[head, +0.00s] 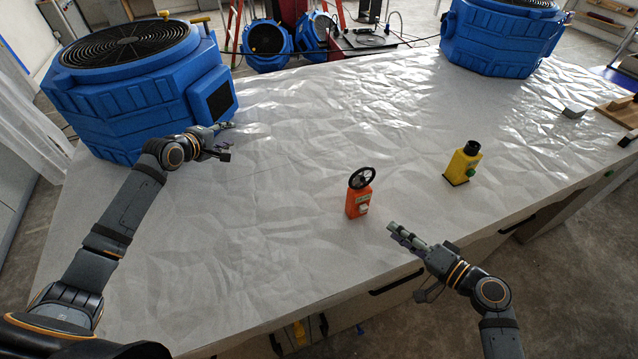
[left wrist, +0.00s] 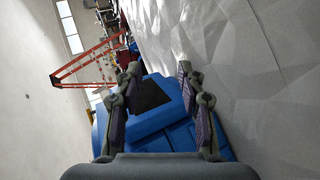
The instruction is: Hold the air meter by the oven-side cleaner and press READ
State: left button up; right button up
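An orange handheld meter (head: 357,202) with a round black vane wheel on top stands upright on the covered table; it looks like the air meter. Its front has a green button area and a pale label, too small to read. A big blue cleaner (head: 115,105) with a round black grille stands at the left. My left gripper (head: 226,131) is beside its right side, fingers apart and empty in the left wrist view (left wrist: 162,88). My right gripper (head: 398,231) is near the table's front edge, right of and nearer than the orange meter, not touching it; its finger gap is unclear.
A yellow device (head: 463,164) with a black top stands to the right. Another blue cleaner (head: 500,40) is at the back right, with a small grey block (head: 574,111) and wooden pieces at the right edge. The wrinkled white table cover (head: 280,170) is clear in the middle.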

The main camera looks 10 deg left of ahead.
pick_arm(q)
jog(key=d+r+n+h, duration=0.1)
jog(key=d+r+h, duration=0.35)
jog(key=d, duration=0.35)
jog(key=d+r+n+h, duration=0.1)
jog(key=d+r+h, duration=0.2)
jog(key=d+r, duration=0.35)
jog(key=n+g+h, duration=0.2)
jog(key=n+h, duration=0.3)
jog(key=n, duration=0.3)
send_near(376, 168)
jog(key=x, duration=0.7)
jog(key=shift+w+a+f, duration=0.25)
jog(key=shift+w+f, duration=0.05)
jog(key=shift+f, duration=0.05)
jog(key=shift+c, duration=0.2)
grip_shut()
pick_arm(e)
grip_shut()
